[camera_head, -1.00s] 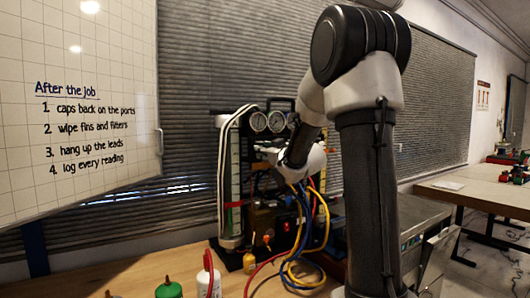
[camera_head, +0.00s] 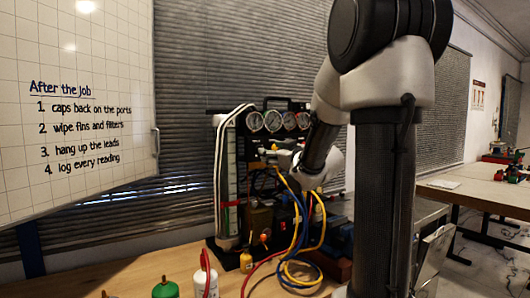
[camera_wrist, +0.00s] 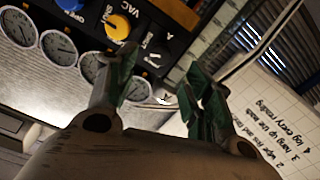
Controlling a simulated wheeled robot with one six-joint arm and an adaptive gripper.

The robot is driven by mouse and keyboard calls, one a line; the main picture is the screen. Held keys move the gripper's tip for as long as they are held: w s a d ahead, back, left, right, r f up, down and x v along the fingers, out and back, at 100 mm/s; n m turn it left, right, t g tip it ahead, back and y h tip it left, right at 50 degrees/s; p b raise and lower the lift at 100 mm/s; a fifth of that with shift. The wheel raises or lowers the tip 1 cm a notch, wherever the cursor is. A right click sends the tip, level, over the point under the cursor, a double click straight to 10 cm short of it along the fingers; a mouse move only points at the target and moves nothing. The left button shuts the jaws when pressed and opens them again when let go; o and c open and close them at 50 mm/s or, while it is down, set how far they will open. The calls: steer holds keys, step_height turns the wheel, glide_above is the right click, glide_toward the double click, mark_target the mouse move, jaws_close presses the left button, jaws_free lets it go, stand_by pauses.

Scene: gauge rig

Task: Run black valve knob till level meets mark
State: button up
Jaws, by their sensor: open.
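A black valve knob (camera_wrist: 155,48) appears on the dark panel in the wrist view, beside a yellow knob (camera_wrist: 118,26); it is partly in shadow. My gripper (camera_wrist: 163,92) is open and empty, its two green-tinged fingers spread below the knob in that picture and apart from it. In the head view my gripper (camera_head: 282,157) is in front of the rig under the gauges, its fingers small and hard to make out. An upright level tube (camera_head: 231,180) stands at the rig's left with a red mark (camera_head: 231,204) across it. The liquid level cannot be read clearly.
Round gauges (camera_head: 272,121) line the rig's top. Yellow, blue and red hoses (camera_head: 300,240) hang below my gripper. Small bottles, one green (camera_head: 165,289) and one white (camera_head: 205,284), stand on the wooden bench at the front. A whiteboard (camera_head: 75,100) is at the left.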

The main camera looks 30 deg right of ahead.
steer(key=s, duration=0.4)
steer(key=shift+s, duration=0.2)
steer(key=shift+d, duration=0.1)
steer(key=w+m, duration=0.1)
steer(key=w, duration=0.3)
steer(key=w+m, duration=0.1)
steer(key=w, duration=0.4)
steer(key=w+m, duration=0.1)
steer(key=w, duration=0.3)
steer(key=shift+w+a+f+m, duration=0.2)
steer(key=shift+a+m, duration=0.05)
steer(key=shift+m, duration=0.05)
